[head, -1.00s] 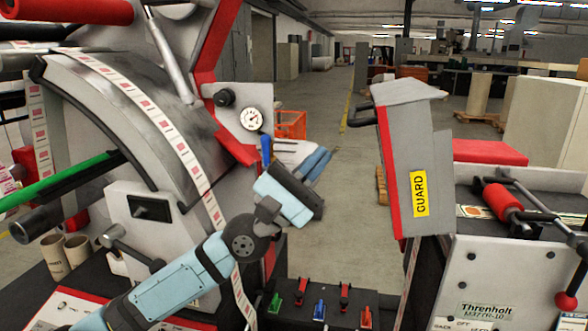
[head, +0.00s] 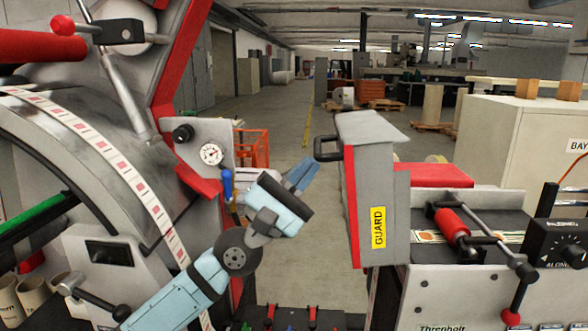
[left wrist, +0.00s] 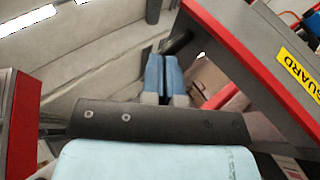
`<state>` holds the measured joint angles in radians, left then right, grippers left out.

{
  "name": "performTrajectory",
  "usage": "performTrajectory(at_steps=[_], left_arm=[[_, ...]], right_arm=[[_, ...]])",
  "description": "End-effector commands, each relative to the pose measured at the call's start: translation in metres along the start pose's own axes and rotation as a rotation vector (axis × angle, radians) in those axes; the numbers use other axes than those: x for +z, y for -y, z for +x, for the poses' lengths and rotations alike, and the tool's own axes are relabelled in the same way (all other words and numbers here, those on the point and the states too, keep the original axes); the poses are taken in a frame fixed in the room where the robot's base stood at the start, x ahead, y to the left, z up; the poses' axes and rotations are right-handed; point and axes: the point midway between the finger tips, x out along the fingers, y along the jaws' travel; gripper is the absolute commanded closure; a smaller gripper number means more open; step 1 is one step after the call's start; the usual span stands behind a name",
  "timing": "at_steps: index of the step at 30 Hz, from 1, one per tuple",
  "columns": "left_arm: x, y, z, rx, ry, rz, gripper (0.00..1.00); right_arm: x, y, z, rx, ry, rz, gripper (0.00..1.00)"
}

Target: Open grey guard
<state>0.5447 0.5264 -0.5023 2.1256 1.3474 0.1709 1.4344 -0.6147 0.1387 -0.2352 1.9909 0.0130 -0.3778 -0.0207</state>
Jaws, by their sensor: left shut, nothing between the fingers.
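The grey guard (head: 400,205) stands at the middle right of the head view, with a red edge and a yellow GUARD label. Its black handle (head: 326,148) sticks out to the left near its top. My left gripper (head: 302,172) is shut and empty, just left of and below the handle in the head view. In the left wrist view the blue fingers (left wrist: 163,72) lie together, beside a dark bar that looks like the handle (left wrist: 180,43). The guard (left wrist: 252,50) fills the upper right there. I cannot tell whether the fingers touch the handle. My right gripper is out of view.
A grey machine with a pressure gauge (head: 210,154) and label web stands left of my left arm. A red roller (head: 452,226) and black control box (head: 558,243) are right of the guard. An orange crate (head: 252,148) stands behind. Open floor lies between the machine's two sides.

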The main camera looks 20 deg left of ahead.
Motion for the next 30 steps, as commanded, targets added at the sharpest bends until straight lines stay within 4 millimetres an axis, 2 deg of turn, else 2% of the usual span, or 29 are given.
performTrajectory(at_steps=[1,3,9,30], left_arm=[[0.007,-0.007,0.019,0.004,0.0,-0.005,1.0],[0.011,-0.005,0.032,0.003,0.0,-0.005,1.0],[0.021,0.004,0.056,0.002,0.0,-0.003,1.0],[0.021,0.013,0.055,0.001,0.0,0.0,1.0]], right_arm=[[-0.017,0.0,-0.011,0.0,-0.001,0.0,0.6],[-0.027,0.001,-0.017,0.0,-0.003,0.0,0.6],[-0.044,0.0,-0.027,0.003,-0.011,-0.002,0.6],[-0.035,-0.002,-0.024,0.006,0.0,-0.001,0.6]])
